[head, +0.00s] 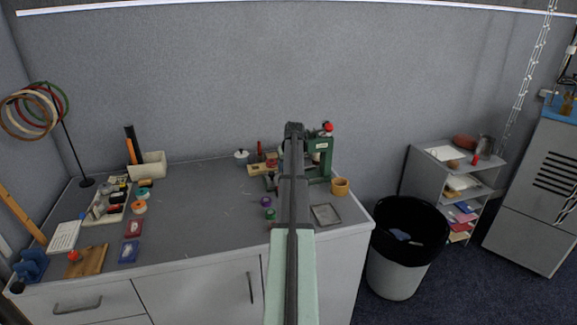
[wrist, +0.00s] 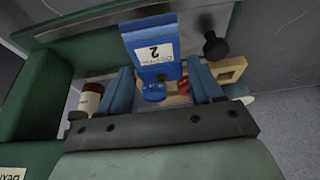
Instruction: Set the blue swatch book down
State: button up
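The blue swatch book (wrist: 149,38) shows in the wrist view with a white label marked "2". My gripper (wrist: 160,66) has its two blue fingers on either side of the book's lower part and appears shut on it. The contact at the right finger is not clear. In the head view my gripper (head: 293,130) is above the back of the table (head: 200,200), left of a green machine (head: 319,160). The arm hides the book there.
A small blue knob or spool (wrist: 153,92) and a wooden block (wrist: 232,70) show beyond the fingers. An orange cup (head: 340,187) and grey tray (head: 326,214) stand right of the arm. The table's centre-left is clear.

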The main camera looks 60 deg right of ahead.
jog(key=shift+o, duration=0.9)
jog(key=shift+r, duration=0.15)
jog(key=v, duration=1.2)
